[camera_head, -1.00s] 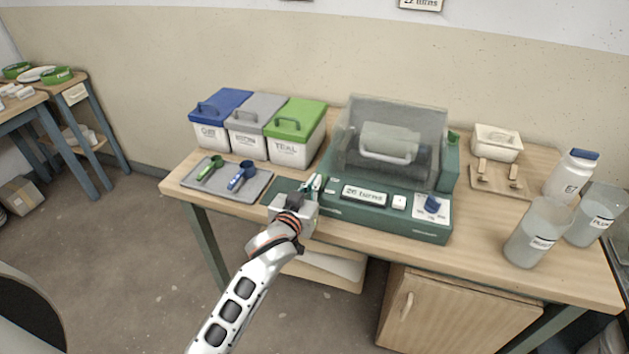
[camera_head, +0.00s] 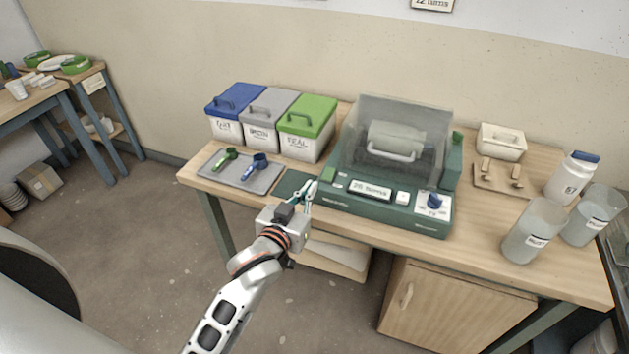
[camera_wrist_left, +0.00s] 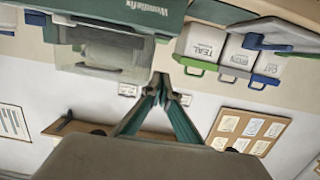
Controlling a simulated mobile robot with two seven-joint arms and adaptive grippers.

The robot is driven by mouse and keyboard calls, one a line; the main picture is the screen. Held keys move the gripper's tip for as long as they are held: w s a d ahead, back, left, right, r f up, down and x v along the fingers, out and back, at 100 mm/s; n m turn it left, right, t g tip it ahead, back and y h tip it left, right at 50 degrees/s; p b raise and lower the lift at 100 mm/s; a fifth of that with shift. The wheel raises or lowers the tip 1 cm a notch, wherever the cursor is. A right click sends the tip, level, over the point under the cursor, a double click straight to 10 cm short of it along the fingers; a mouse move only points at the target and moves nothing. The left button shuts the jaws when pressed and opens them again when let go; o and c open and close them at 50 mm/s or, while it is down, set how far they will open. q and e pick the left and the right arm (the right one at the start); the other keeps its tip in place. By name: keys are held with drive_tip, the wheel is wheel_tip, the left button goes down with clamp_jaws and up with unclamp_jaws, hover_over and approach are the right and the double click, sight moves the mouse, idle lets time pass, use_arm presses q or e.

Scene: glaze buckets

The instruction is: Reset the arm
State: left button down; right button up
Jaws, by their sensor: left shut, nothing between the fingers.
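My left gripper (camera_head: 309,190) is shut and empty. It is in front of the green machine (camera_head: 385,207), near the table's front edge, with its fingertips close to the machine's left front corner in the picture. I cannot tell whether they touch it. In the left wrist view the closed fingers (camera_wrist_left: 163,88) point up the picture, between the machine (camera_wrist_left: 130,20) and the buckets, which show upside down. My right gripper is not in view.
Blue-, grey- and green-lidded buckets (camera_head: 305,140) stand behind a grey tray (camera_head: 262,184) with two scoops. Right of the machine are a white box (camera_head: 501,142), a blue-capped bottle (camera_head: 570,180) and two translucent jugs (camera_head: 533,232). Floor in front of the table is clear.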

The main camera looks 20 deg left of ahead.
use_arm(q)
drive_tip(key=shift+s, duration=0.3)
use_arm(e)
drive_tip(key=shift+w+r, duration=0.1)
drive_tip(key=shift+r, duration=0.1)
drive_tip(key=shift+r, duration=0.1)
use_arm(q)
drive_tip(key=s+f+m+g+h, duration=0.2)
drive_tip(key=s+f+m+g, duration=0.2)
drive_tip(key=s+f, duration=1.7)
drive_tip(key=shift+f+g, duration=0.7)
drive_tip(key=shift+f, duration=0.25)
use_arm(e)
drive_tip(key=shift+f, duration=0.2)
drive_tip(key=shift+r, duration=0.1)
